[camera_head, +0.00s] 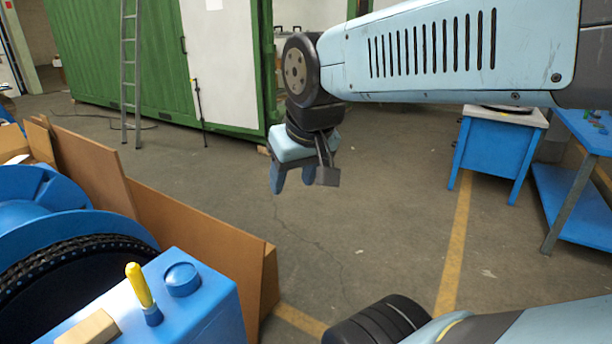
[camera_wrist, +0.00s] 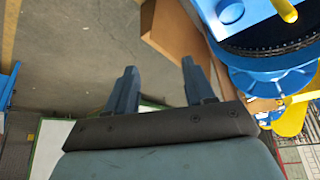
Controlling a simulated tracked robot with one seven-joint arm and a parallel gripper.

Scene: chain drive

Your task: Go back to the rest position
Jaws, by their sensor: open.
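My gripper (camera_head: 292,181) hangs from the end of my light-blue arm in the head view, pointing down above bare concrete floor. Its two dark blue fingers also show in the wrist view (camera_wrist: 159,80), spread apart with nothing between them. The gripper is open and empty, clear of all objects. The blue chain drive machine (camera_head: 190,310) stands at the lower left of the head view. It bears a yellow-handled pin (camera_head: 139,285), a round blue knob (camera_head: 182,279) and a black chain (camera_head: 70,265) around a wheel. The machine also shows at the upper right of the wrist view (camera_wrist: 265,78).
Brown panels (camera_head: 200,235) stand between the machine and the open floor. A green container (camera_head: 115,60) with a ladder (camera_head: 131,70) is at the back. A blue cabinet (camera_head: 492,145) and a blue workbench (camera_head: 570,195) stand at the right. The middle floor is free.

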